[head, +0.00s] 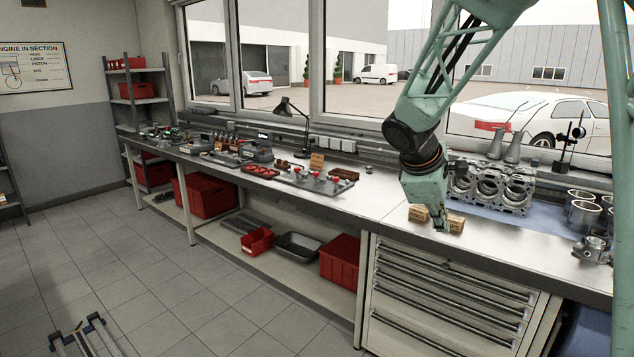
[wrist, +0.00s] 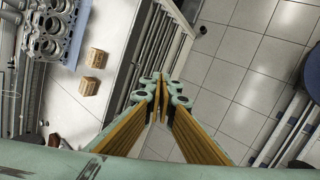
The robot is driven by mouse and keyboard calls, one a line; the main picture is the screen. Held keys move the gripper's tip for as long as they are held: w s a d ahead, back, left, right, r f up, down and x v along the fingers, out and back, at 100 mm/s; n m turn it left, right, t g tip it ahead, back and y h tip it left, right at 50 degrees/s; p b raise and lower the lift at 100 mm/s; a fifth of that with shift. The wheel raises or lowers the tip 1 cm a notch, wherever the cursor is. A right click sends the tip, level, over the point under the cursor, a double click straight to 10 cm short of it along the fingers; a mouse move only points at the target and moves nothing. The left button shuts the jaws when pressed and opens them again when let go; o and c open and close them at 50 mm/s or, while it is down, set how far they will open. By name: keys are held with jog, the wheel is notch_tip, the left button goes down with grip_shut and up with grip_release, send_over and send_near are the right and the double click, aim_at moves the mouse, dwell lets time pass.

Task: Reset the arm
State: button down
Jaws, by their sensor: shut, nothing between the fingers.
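My gripper (head: 441,226) hangs at the end of my green arm, over the front of the workbench (head: 390,201) near the drawer cabinet in the head view. In the wrist view my gripper (wrist: 160,78) has its fingertips together, with nothing between them. Below and beyond the tips lie the cabinet front and the tiled floor. Two small cardboard-coloured boxes (head: 456,223) stand on the bench close behind the gripper, and they also show in the wrist view (wrist: 89,86), apart from the fingers.
The engine block (head: 490,188) stands on a blue mat at the right, with metal cylinders (head: 583,215) beside it. A drawer cabinet (head: 450,300) is under the bench. Trays with red parts (head: 315,180) and a black lamp (head: 300,130) stand further left.

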jog(key=s+a+r+m+y, duration=0.1)
jog(key=s+a+r+m, duration=0.2)
jog(key=s, duration=0.9)
jog(key=s+r+m+y, duration=0.1)
jog(key=s+r+m, duration=0.35)
jog(key=s, duration=0.75)
jog(key=s+a+m+y, duration=0.1)
jog(key=s+a, duration=0.3)
jog(key=s, duration=0.8)
jog(key=s+a+m+y, duration=0.2)
jog(key=s+a+m, duration=0.2)
jog(key=s, duration=0.8)
jog(key=shift+s+a+f, duration=0.2)
jog(key=shift+a+f, duration=0.05)
jog(key=shift+f, duration=0.05)
